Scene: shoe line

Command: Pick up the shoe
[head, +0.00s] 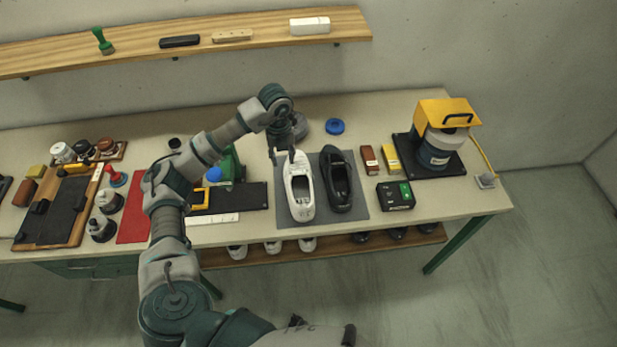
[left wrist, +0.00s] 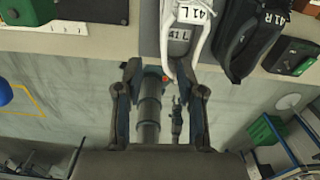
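A white shoe (head: 301,205) stands on the grey mat (head: 356,209), with its heel end toward me. A black shoe (head: 341,186) stands close beside it on the right. My left gripper (head: 282,156) is open and empty above the far end of the white shoe, its fingers pointing down. In the left wrist view, the white shoe (left wrist: 202,32) marked 41 L is at the top, beyond the open fingers (left wrist: 163,95). The black shoe (left wrist: 240,45) marked 41 R is to its right. I cannot make out my right gripper.
Brown and yellow boxes (head: 369,160) and a black-green box (head: 404,195) stand right of the mat. A yellow-topped machine (head: 441,140) stands farther right. A blue lid (head: 335,126) lies behind. Tools and a red mat (head: 133,215) fill the left. A wooden shelf (head: 260,30) hangs above.

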